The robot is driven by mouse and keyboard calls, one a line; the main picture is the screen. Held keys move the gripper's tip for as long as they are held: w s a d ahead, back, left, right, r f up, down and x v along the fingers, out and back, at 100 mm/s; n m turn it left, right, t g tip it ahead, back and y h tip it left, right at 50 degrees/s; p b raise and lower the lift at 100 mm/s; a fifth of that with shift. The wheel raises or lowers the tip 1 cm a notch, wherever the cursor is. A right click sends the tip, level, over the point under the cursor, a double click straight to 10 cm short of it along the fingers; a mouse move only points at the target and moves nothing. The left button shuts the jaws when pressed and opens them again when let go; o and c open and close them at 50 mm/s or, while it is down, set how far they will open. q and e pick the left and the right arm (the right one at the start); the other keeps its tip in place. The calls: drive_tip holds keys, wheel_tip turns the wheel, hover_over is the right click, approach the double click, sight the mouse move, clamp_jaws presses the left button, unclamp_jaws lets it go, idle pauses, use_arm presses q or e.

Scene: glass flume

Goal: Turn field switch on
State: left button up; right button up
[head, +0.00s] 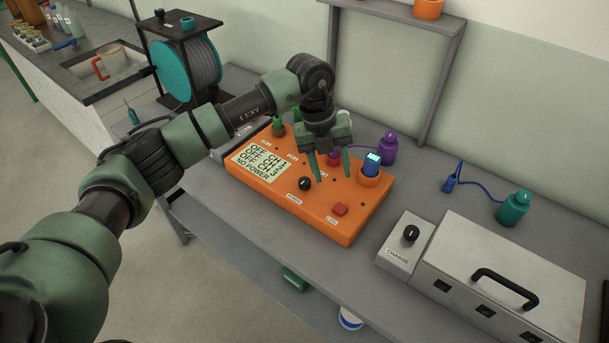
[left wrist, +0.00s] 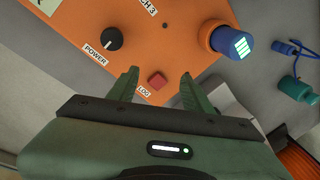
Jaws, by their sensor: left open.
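An orange control box (head: 330,222) stands on the grey bench, with a display reading "NO POWER" and several "OFF" lines. Its black POWER knob (head: 305,183) and red LOG button (head: 340,209) are on top. No switch labelled "field" is readable. A black CHARGE knob (head: 411,233) is on a grey box to the right. My left gripper (head: 332,175) is open and empty above the orange box. In the left wrist view, the LOG button (left wrist: 157,81) appears between its fingertips, with the POWER knob (left wrist: 112,39) up and left. My right gripper is not in view.
A blue plug with a lit top (head: 371,166) stands in the orange box. A purple bottle-shaped piece (head: 388,148) is behind it. A teal one (head: 514,208) with a blue cord is at right. A grey case (head: 510,265) with a black handle fills the right front.

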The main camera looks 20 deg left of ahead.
sight(305, 179)
use_arm(q)
drive_tip(key=a+y, duration=0.1)
drive_tip(key=a, duration=0.1)
drive_tip(key=a+r, duration=0.1)
drive_tip(key=a, duration=0.1)
drive_tip(key=w+a+n+y, duration=0.1)
drive_tip(key=a, duration=0.1)
drive_tip(key=shift+a+r+y, duration=0.1)
drive_tip(key=shift+r+y, duration=0.2)
drive_tip(key=shift+r, duration=0.1)
drive_tip(key=shift+a+f, duration=0.15)
drive_tip(key=shift+a, duration=0.15)
drive_tip(key=shift+d+f+p, duration=0.1)
drive_tip(key=shift+f+p, duration=0.85)
drive_tip(key=shift+f, duration=2.65)
drive_tip(key=shift+c, duration=0.3)
clamp_jaws()
